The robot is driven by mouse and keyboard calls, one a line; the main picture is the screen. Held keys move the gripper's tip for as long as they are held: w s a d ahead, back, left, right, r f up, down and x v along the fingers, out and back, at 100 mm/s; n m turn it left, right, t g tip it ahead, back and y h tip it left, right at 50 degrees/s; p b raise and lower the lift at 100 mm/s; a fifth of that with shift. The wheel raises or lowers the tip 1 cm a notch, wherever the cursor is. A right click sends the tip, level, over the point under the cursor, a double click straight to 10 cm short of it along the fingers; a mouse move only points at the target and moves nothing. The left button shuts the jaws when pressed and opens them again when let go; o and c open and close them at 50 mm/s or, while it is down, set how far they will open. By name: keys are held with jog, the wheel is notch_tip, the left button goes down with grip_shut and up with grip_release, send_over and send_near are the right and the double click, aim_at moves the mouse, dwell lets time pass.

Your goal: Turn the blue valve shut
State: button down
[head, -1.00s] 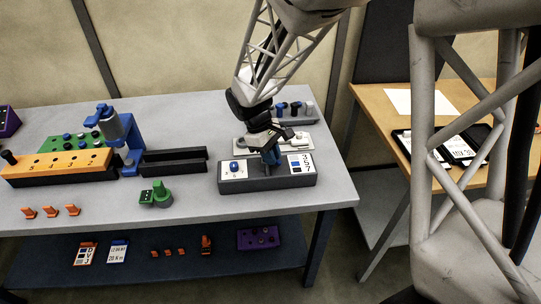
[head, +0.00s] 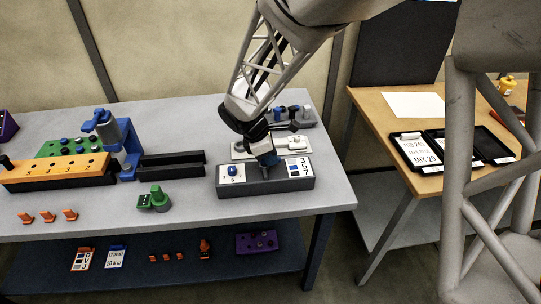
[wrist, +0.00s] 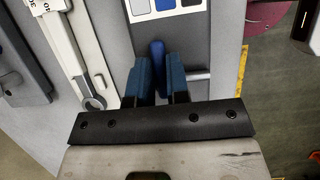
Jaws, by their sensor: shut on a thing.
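The blue valve's handle (wrist: 157,52) shows in the wrist view as a rounded blue bar between my two blue fingers. My gripper (wrist: 158,82) is shut on it. In the head view my gripper (head: 266,160) points down onto the middle of the dark grey valve block (head: 265,186), and the wrist hides the handle there. The block carries a white plate with a blue knob (head: 232,170) on its left and a white label (head: 298,167) with numbers and a blue patch on its right. The valve's exact angle cannot be told.
A pale fixture (head: 293,146) lies just behind the block, with blue and grey parts (head: 290,112) further back. A black channel (head: 172,164) and a green part (head: 154,199) are to the left. The table's right edge is close to the block.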

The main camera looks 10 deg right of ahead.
aim_at(260, 168)
jog(key=shift+w+a, duration=0.1)
jog(key=shift+a, duration=0.05)
jog(key=c, duration=1.1)
grip_release()
jog(key=shift+v, duration=3.9)
